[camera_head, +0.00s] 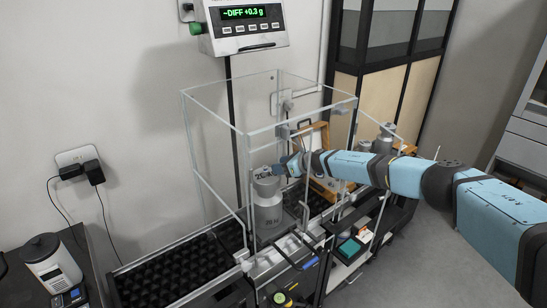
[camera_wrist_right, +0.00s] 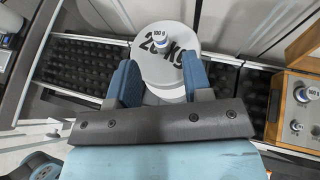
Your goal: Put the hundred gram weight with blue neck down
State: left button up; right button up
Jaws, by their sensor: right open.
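The hundred gram weight (camera_wrist_right: 161,42), a small pale cylinder marked 100 g with a blue neck, stands upright on top of the large grey 20 kg weight (camera_wrist_right: 146,65). In the head view the 20 kg weight (camera_head: 267,212) stands inside the glass enclosure (camera_head: 215,135). My right gripper (camera_wrist_right: 159,66) is open, its two blue fingers apart with the small weight beyond and between their tips, with no visible contact. In the head view my right gripper (camera_head: 284,167) reaches in from the right, close by the big weight's top. My left gripper is not in view.
A display (camera_head: 246,15) on the wall reads -DIFF +0.3 g. A wooden box (camera_wrist_right: 297,105) with several small weights is at the right of the wrist view. Black roller tracks (camera_head: 165,265) run beside the big weight. The glass edges stand close around my right arm.

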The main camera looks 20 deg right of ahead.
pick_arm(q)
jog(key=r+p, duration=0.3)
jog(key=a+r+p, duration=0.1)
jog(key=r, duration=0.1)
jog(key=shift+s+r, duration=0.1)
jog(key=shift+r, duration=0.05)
pick_arm(e)
jog(key=v, duration=0.6)
jog(key=shift+s+d, duration=0.2)
jog(key=shift+s, duration=0.05)
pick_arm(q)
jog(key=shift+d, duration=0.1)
pick_arm(e)
jog(key=shift+r, duration=0.15)
